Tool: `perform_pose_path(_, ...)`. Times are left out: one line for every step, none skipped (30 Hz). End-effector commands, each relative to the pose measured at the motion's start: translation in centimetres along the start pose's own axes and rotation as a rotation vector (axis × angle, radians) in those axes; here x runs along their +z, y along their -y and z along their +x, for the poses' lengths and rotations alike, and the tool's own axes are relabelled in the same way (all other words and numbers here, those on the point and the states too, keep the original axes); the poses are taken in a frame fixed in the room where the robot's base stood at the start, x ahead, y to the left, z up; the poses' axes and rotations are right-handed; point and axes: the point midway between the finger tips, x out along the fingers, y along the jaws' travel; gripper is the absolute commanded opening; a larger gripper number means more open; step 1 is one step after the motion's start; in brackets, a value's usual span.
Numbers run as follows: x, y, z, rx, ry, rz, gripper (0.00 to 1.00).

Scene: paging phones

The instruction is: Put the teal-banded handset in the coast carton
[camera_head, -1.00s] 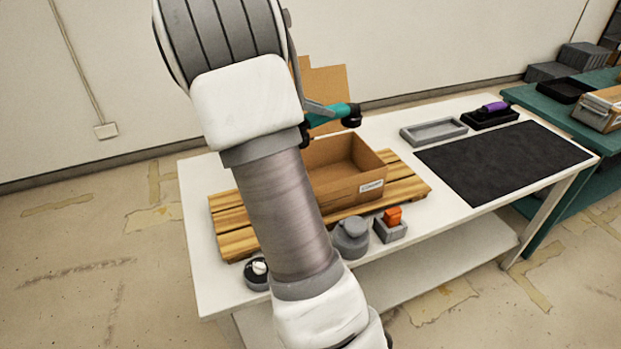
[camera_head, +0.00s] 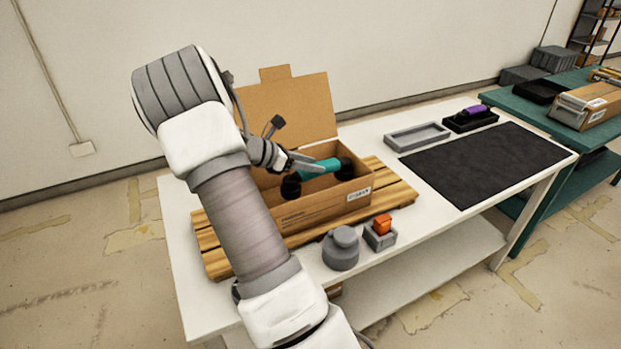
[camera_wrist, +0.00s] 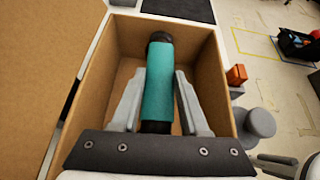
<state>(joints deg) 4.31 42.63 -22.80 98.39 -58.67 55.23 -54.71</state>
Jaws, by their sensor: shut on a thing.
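The teal-banded handset (camera_head: 318,168) has a teal grip and black ends. My gripper (camera_head: 303,163) is shut on its teal middle and holds it at the open top of the cardboard carton (camera_head: 345,205). In the wrist view the handset (camera_wrist: 157,85) lies between the two fingers of my gripper (camera_wrist: 158,100), over the inside of the carton (camera_wrist: 205,60). The carton's lid stands up at the back, and a white label is on its front; I cannot read the label clearly. I cannot tell whether the handset touches the carton floor.
The carton stands on a wooden slatted pallet (camera_head: 395,190) on a white table. A grey round pot (camera_head: 341,250) and a small grey box with an orange block (camera_head: 382,228) stand in front. A grey tray (camera_head: 417,137), a purple-handled handset (camera_head: 475,112) and a black mat (camera_head: 485,165) lie to the right.

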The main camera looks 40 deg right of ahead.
Motion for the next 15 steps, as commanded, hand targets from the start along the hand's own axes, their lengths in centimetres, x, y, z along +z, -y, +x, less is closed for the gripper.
perform_pose_path(-0.2, 0.0, 0.2, -0.001, 0.001, -0.001, 0.0)
perform_pose_path(-0.5, 0.0, 0.3, -0.001, 0.001, -0.001, 0.0)
perform_pose_path(-0.8, 0.0, 0.5, -0.001, 0.002, -0.002, 0.0)
perform_pose_path(-1.1, 0.0, 0.7, -0.002, 0.002, -0.002, 0.0)
perform_pose_path(-1.5, 0.0, 0.9, -0.002, 0.002, -0.002, 0.0)
perform_pose_path(-2.1, -0.1, 1.3, -0.001, 0.002, -0.003, 0.0)
perform_pose_path(-2.5, -0.1, 1.5, -0.001, 0.002, -0.004, 0.0)
perform_pose_path(-2.9, -0.1, 1.7, -0.001, 0.002, -0.003, 0.0)
perform_pose_path(-3.2, -0.1, 1.9, 0.0, 0.001, -0.002, 0.0)
perform_pose_path(-3.3, -0.2, 2.0, 0.0, 0.002, -0.002, 0.0)
perform_pose_path(-3.4, -0.2, 2.0, 0.0, 0.001, -0.001, 0.0)
perform_pose_path(-3.4, -0.2, 2.0, 0.0, 0.001, 0.0, 0.0)
perform_pose_path(-3.3, -0.2, 2.0, 0.0, 0.001, 0.0, 0.0)
perform_pose_path(-3.3, -0.2, 2.0, 0.0, 0.001, 0.0, 0.0)
perform_pose_path(-3.3, -0.2, 2.0, 0.0, 0.001, 0.0, 0.0)
